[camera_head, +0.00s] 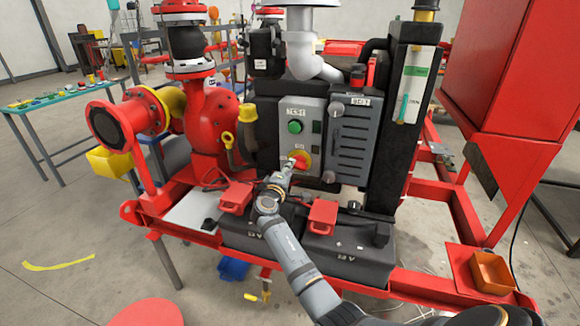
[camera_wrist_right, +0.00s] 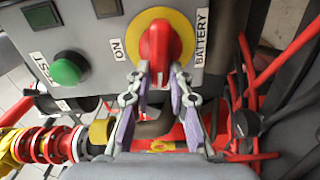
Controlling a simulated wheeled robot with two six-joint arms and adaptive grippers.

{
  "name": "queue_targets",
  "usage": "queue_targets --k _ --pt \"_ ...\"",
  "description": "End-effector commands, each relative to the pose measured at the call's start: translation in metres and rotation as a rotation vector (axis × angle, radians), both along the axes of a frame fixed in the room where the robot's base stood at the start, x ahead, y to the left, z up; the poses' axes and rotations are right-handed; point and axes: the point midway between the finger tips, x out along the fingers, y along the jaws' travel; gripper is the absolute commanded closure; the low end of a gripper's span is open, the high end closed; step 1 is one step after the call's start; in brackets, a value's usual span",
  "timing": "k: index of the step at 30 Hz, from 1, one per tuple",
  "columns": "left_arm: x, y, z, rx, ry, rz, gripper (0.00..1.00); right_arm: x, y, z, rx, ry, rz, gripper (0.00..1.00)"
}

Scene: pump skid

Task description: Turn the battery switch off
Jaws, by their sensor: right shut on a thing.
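The battery switch is a red knob (camera_wrist_right: 158,50) on a yellow round plate (camera_wrist_right: 178,24), with "ON" and "BATTERY" labels beside it in the right wrist view. In the head view the switch (camera_head: 300,159) sits low on the grey control panel (camera_head: 312,110). My right gripper (camera_wrist_right: 160,75) has its two fingers on either side of the red knob and is shut on it. In the head view my right gripper (camera_head: 288,168) reaches up to the panel and partly covers the switch. My left gripper is in neither view.
A green button (camera_head: 295,127) is above the switch; it also shows in the right wrist view (camera_wrist_right: 66,71). Black batteries with red caps (camera_head: 322,215) stand below my forearm. Red pump piping (camera_head: 215,115) is left of the panel. Loose red cables (camera_wrist_right: 245,100) hang right of the gripper.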

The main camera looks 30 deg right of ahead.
Motion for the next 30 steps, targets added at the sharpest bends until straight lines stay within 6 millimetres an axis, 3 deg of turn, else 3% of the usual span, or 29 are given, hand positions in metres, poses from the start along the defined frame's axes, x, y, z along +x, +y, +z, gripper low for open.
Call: queue_targets --k 11,26,27,30 --pt "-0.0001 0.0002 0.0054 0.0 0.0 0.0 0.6 0.0006 0.0005 -0.0016 -0.088 0.101 0.002 1.0" --pt "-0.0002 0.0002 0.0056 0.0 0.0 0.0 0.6 0.0005 0.0004 -0.0023 -0.099 0.114 0.002 1.0" --pt "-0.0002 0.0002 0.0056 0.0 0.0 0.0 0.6 0.0004 0.0003 -0.0024 -0.099 0.114 0.002 0.78" --pt "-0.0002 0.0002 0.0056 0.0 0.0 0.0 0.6 0.0004 0.0003 -0.0025 -0.099 0.114 0.002 0.64"
